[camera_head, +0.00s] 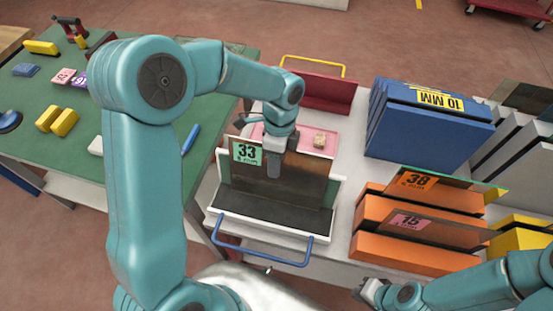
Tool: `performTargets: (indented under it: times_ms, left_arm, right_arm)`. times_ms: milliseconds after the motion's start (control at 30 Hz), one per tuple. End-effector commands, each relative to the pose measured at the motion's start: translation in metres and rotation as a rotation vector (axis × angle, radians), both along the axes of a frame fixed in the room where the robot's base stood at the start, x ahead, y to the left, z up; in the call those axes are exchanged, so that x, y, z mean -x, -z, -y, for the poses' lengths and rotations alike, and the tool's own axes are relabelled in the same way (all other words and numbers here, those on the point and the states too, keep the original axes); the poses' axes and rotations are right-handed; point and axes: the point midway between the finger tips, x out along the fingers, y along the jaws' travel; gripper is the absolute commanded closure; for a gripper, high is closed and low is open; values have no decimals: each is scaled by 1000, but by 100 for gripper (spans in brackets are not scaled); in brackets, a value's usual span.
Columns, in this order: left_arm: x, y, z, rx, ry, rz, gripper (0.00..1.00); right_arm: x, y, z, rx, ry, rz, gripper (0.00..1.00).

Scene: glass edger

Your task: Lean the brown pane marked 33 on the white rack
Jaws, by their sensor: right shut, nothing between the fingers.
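The brown pane (305,187) is see-through and has a green label marked 33 at its upper left. It stands tilted in the white rack (214,194), with its lower edge at the dark ledge. The rack has a blue handle at its front. My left gripper (276,165) points down at the pane's top edge, with one finger in front of the pane. The other finger is hidden, so I cannot tell whether it grips the pane. My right gripper (370,292) is shut and empty at the lower right, apart from the rack.
Orange racks with panes marked 38 (417,181) and 15 (408,222) stand close to the right. A blue rack (425,140) labelled 10 MM is behind them. A pink tray (301,139) and a red rack (325,92) lie behind the white rack. A green table (215,133) is left.

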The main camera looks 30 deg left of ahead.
Motion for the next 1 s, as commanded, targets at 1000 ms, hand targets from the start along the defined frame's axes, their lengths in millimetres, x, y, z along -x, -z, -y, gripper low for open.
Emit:
performTargets:
  times_ms: [1000]
  left_arm:
    - [-32,-155,-8,1,1,0,59]
  right_arm:
    - [0,-8,0,0,0,0,100]
